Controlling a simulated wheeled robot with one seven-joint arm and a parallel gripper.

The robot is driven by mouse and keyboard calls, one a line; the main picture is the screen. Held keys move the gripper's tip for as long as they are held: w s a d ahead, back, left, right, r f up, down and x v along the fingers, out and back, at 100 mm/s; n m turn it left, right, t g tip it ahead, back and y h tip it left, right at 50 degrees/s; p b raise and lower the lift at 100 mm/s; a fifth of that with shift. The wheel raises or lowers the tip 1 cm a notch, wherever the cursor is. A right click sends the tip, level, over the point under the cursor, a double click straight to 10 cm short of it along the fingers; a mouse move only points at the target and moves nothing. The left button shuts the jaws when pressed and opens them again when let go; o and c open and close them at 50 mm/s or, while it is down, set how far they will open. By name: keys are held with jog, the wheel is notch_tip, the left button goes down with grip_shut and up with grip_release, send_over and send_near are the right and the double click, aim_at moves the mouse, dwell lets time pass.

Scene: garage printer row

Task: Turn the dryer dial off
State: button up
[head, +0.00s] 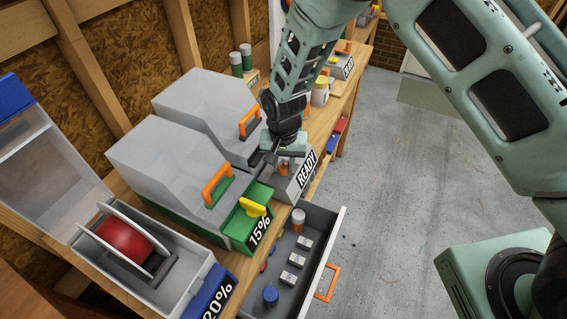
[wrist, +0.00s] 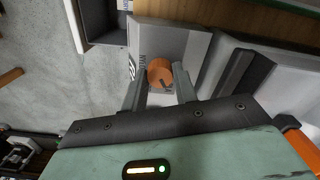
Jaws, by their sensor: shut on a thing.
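The grey dryer (head: 295,187) marked READY stands on the bench with its lid down. Its orange dial (wrist: 160,73) sits on the front panel (wrist: 172,42). My gripper (head: 283,155) is at this panel, and the wrist view shows my gripper (wrist: 160,88) with one finger on each side of the dial, shut on it. In the head view the dial (head: 284,168) is partly hidden under the gripper.
Left of it is a green dryer (head: 237,229) marked 15% with a yellow dial (head: 253,207). A blue dryer marked 20% (head: 209,297) stands open with a red spool (head: 125,239). An open drawer (head: 325,240) holding small boxes juts out below. The floor (head: 420,230) is clear.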

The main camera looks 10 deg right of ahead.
aim_at(284, 167)
jog(key=n+b, duration=0.3)
jog(key=n, duration=0.2)
jog(key=shift+n, duration=0.3)
jog(key=n+b, duration=0.2)
jog(key=n, duration=0.4)
jog(key=shift+r, duration=0.1)
dwell(0.5)
jog(key=o, duration=1)
jog(key=shift+c, duration=0.2)
notch_tip(284, 167, up, 17)
jog(key=b, duration=0.3)
jog(key=shift+r+b, duration=0.2)
jog(key=shift+b, duration=0.15)
